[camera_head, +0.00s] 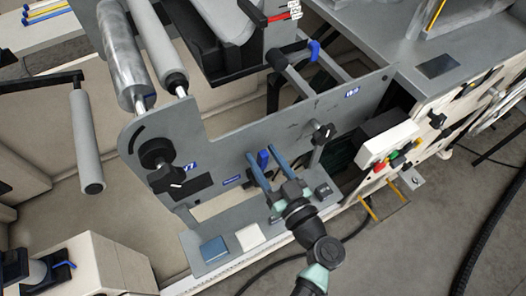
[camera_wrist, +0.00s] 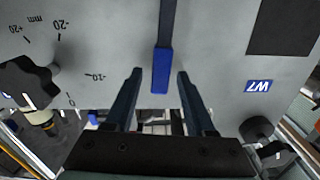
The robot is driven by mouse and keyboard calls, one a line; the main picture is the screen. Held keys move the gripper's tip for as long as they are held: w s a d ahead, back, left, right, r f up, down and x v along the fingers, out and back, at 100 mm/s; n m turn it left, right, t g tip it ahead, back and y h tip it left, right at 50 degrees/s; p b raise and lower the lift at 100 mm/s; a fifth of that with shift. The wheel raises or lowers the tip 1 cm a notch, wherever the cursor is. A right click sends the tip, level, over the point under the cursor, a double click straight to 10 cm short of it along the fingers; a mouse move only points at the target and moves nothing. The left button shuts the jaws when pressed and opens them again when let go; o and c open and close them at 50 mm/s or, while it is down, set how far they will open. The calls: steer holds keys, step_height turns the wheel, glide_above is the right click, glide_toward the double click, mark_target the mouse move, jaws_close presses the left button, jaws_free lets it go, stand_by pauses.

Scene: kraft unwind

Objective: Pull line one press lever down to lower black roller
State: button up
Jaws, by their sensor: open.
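The lever with the blue grip (camera_head: 263,158) is on the grey side plate (camera_head: 222,140). In the wrist view the blue grip (camera_wrist: 161,72) hangs from a dark bar and lies between my finger tips in the picture, with a gap on each side. My gripper (camera_head: 262,160) is open and empty, its two blue-grey fingers pointing at the plate around the grip. It also shows in the wrist view (camera_wrist: 160,73). I cannot tell how deep the grip sits between the fingers. I cannot make out the lever's black roller with certainty.
A black knob (camera_head: 323,132) and a black clamp knob (camera_head: 157,152) stick out from the plate. Grey rollers (camera_head: 122,55) are at upper left. A white control box (camera_head: 388,145) with coloured buttons is to the right. Blue and white pads lie on the ledge (camera_head: 205,272) below.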

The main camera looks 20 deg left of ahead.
steer(key=shift+w+a, duration=0.3)
steer(key=shift+a, duration=0.05)
steer(key=shift+c, duration=0.2)
jaws_close()
stand_by(1.1)
